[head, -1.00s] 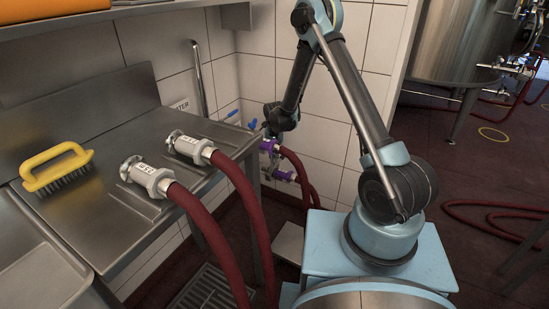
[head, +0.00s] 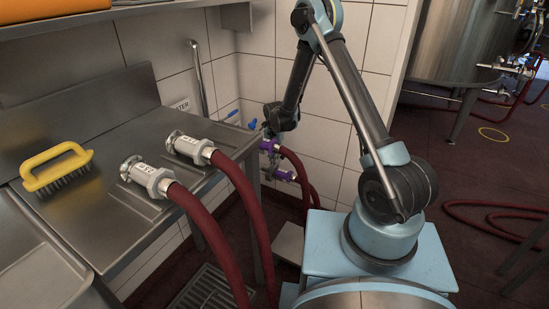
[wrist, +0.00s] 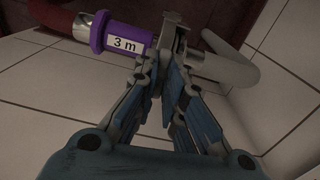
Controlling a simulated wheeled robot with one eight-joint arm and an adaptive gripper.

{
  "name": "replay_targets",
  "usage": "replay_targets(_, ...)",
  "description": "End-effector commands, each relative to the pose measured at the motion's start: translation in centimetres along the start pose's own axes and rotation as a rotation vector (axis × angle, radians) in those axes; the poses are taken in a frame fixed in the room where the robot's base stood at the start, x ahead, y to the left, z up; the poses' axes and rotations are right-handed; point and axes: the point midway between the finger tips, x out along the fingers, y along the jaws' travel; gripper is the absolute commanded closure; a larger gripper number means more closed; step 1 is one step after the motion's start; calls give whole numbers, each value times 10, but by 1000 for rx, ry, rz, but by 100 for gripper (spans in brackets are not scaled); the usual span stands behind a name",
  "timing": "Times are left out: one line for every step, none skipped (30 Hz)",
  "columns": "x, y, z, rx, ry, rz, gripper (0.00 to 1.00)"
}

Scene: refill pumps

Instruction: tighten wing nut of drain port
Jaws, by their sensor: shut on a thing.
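In the wrist view, my gripper (wrist: 170,62) is shut on a grey metal piece, which looks like the wing nut (wrist: 175,28) of a clamp. The fingertips cover part of it. Directly left of it is a purple collar (wrist: 98,32) labelled "3 m", with a red hose beyond. A pale curved pipe (wrist: 225,68) leads off to the right. In the head view, my gripper is small and dark at the wall, close to the upper purple fitting (head: 268,146). A lower purple fitting (head: 283,175) sits beneath it. The nut itself is too small to tell there.
A steel bench (head: 105,200) stands at the left, bearing a yellow brush (head: 57,167) and two metal hose couplings (head: 147,176). Their red hoses (head: 245,190) hang over its edge, left of the fittings. A tiled wall (head: 325,150) stands behind my arm.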

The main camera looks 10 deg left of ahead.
Motion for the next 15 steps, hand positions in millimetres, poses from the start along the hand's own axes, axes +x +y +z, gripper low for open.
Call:
replay_targets(0, -1, -2, 1, 4, -2, 100)
replay_targets(0, -1, -2, 1, 4, -2, 100)
replay_targets(0, -1, -2, 1, 4, -2, 100)
replay_targets(0, -1, -2, 1, 4, -2, 100)
replay_targets(0, -1, -2, 0, 4, -2, 100)
replay_targets(0, -1, -2, 0, 4, -2, 100)
replay_targets(0, -1, -2, 0, 4, -2, 88)
replay_targets(0, 0, -2, 0, 4, -1, 81)
replay_targets(0, 0, -2, 0, 3, -1, 72)
replay_targets(0, 0, -2, 0, 3, -1, 70)
replay_targets(0, 0, -2, 0, 3, -1, 70)
replay_targets(0, 0, -1, -1, 2, -1, 70)
replay_targets(0, 0, -1, -1, 2, -1, 70)
replay_targets(0, 0, -1, -1, 2, -1, 70)
replay_targets(0, 0, -1, -1, 2, -1, 70)
